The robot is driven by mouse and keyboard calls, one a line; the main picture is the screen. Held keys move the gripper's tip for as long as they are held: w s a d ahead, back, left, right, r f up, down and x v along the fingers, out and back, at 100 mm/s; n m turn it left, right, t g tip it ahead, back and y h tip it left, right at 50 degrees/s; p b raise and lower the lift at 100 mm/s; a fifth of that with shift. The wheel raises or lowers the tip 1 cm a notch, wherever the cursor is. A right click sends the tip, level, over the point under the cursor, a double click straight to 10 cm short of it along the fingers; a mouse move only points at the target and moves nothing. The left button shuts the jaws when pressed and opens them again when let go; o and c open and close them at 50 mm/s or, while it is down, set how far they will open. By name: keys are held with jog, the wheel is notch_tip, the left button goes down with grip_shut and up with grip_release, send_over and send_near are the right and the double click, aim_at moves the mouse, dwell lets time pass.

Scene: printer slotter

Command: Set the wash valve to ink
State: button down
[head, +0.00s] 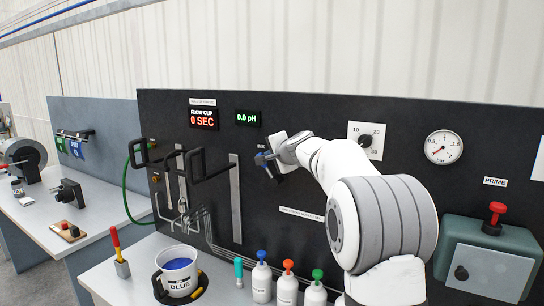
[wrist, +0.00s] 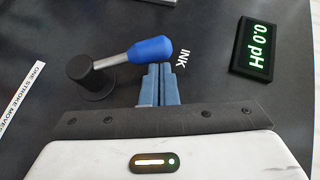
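The wash valve shows in the wrist view as a black round hub (wrist: 92,76) with a metal lever ending in a blue grip (wrist: 150,49). The lever slants up to the right, and its blue end lies beside the printed INK label (wrist: 181,58). My gripper (wrist: 160,70) has its two blue-grey fingers together, with no clear gap. Their tips are right at the lower side of the blue grip; I cannot tell whether they touch it. Nothing shows between the fingers. In the head view my gripper (head: 268,156) is at the black panel and covers much of the valve.
The black panel (head: 330,110) carries a pH display (head: 248,117), a flow-cup display (head: 203,118), a dial (head: 366,141) and a gauge (head: 443,147). A blue ink bucket (head: 179,271) and several capped bottles (head: 287,285) stand on the bench below.

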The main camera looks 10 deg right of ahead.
jog(key=s+d+r+b, duration=0.2)
jog(key=s+d+r, duration=0.4)
jog(key=s, duration=0.4)
jog(key=s+a+f+n+g+h, duration=0.1)
jog(key=s+f+n+g, duration=0.2)
jog(key=s+f, duration=0.6)
jog(key=s+a+f+n+g+h, duration=0.1)
jog(key=s+f+n+g, duration=0.2)
jog(key=s+f, duration=0.7)
jog(key=s+a+f+n+g+h, duration=0.2)
jog(key=s+f, duration=0.7)
jog(key=s, duration=1.2)
jog(key=n+g, duration=0.2)
jog(key=n, duration=0.2)
jog(key=shift+s+f, duration=0.2)
jog(key=shift+f, duration=0.1)
